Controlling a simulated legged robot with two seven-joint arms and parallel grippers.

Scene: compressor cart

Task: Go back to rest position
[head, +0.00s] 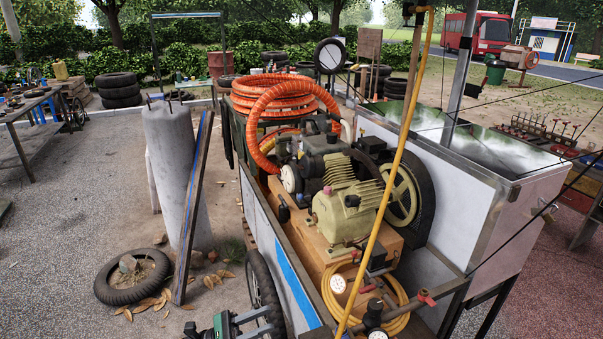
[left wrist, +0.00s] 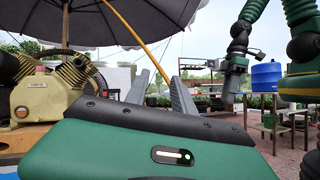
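My left gripper (head: 262,321) shows at the bottom edge of the head view, just left of the compressor cart's blue-striped side (head: 297,285). In the left wrist view its two grey fingers (left wrist: 160,92) stand apart with nothing between them. My other arm hangs at the right of the left wrist view, with its gripper (left wrist: 232,80) pointing down. That gripper is small there, and its finger gap is unclear. The right gripper is not in the head view. The cart carries a beige compressor (head: 347,212), which also shows in the left wrist view (left wrist: 50,95).
An orange hose coil (head: 285,92) lies on the cart's far end. A yellow pole (head: 398,165) rises from the cart. Gravel between tyre and workbench is clear.

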